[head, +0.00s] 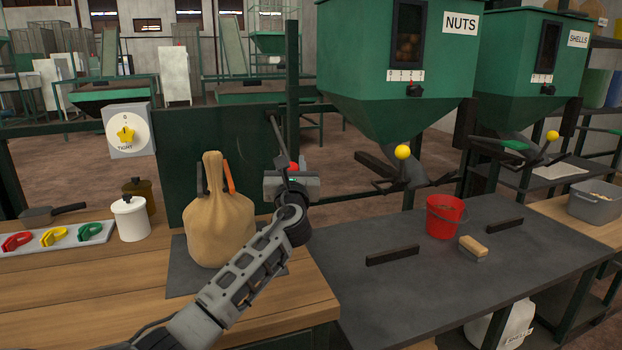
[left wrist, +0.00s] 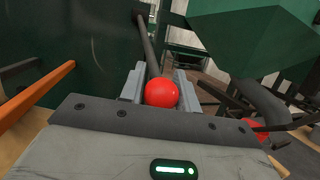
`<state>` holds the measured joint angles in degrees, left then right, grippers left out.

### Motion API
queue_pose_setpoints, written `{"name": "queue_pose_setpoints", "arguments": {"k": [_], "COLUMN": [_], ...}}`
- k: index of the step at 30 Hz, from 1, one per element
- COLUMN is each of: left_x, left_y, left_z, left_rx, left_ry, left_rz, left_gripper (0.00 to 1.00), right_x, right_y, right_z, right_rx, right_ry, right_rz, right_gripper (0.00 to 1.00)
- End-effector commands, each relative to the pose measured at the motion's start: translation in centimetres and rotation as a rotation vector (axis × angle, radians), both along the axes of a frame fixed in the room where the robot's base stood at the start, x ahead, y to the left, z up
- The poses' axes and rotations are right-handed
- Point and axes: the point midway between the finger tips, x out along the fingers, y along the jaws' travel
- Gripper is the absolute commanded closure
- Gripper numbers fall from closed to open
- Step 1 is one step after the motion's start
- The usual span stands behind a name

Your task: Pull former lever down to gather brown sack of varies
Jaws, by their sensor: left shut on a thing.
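The brown sack (head: 218,228) stands upright on a dark mat, its neck gathered narrow. A dark former arm and an orange one (head: 228,175) flank the neck; the orange arm also shows in the left wrist view (left wrist: 38,95). The former lever is a dark bar (head: 275,135) with a red ball knob (left wrist: 161,92), slanting down from the green panel. My left gripper (left wrist: 160,88) is shut on the lever at its knob, right of the sack. In the head view the gripper (head: 294,172) mostly covers the knob. My right gripper is not in view.
A dial marked TIGHT (head: 127,135) hangs behind the bench. Red, yellow and green clips (head: 53,237) and a white pot (head: 130,218) stand left. A red bucket (head: 445,216) and brush (head: 473,247) are on the dark table right, under the NUTS hopper (head: 395,75).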

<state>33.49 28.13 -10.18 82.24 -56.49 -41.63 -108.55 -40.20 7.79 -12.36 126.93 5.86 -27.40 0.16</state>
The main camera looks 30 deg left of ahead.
Motion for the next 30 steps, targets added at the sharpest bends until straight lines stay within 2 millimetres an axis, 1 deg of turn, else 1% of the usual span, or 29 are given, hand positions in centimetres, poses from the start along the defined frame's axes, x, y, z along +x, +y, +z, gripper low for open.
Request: {"name": "queue_pose_setpoints", "arguments": {"k": [1, 7, 11, 22, 23, 24, 30], "left_x": [-0.1, 0.1, 0.3, 0.4, 0.4, 0.4, 0.3], "left_y": [0.4, 1.2, 1.3, 1.3, 1.3, 1.3, 1.3], "left_z": [-1.5, -2.3, -2.4, -2.3, -2.3, -2.3, -2.2], "left_rx": [0.025, 0.083, 0.105, 0.112, 0.112, 0.111, 0.108], "left_ry": [-0.013, -0.058, -0.071, -0.07, -0.07, -0.07, -0.073], "left_rz": [-0.002, 0.002, 0.0, -0.001, -0.001, 0.0, 0.002], "left_gripper": [1.0, 1.0, 1.0, 1.0, 0.59, 0.48, 0.48], "right_x": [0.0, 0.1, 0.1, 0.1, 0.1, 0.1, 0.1], "right_y": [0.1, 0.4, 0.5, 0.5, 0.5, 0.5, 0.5], "right_z": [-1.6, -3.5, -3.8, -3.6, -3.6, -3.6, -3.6], "right_rx": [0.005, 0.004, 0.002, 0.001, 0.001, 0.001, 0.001], "right_ry": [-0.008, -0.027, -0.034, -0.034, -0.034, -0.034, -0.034], "right_rz": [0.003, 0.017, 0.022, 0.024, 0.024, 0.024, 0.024], "right_gripper": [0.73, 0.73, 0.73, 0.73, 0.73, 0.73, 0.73]}}
